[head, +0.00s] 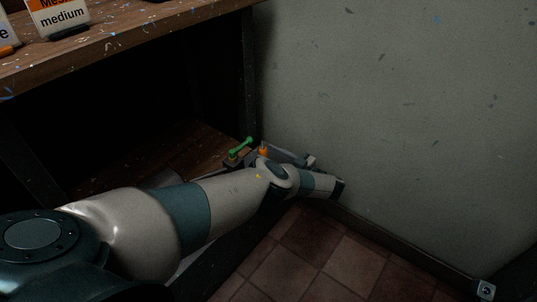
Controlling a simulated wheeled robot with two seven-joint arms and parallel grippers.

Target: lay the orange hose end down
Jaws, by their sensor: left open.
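A small orange piece (263,151), which looks like the orange hose end, stands at the far right end of the low wooden shelf. My left arm reaches across to that corner, and its dark grey left gripper (277,154) is right at the orange piece, partly hidden behind my own forearm. The left gripper is open; I cannot tell whether its fingers touch the orange piece. The lower part of the piece is hidden. My right gripper is out of view.
A green piece (240,147) sits just left of the orange one on the low shelf (180,152). The upper wooden shelf (130,32) holds a card reading "medium" (62,17). A grey wall (400,110) closes the right side.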

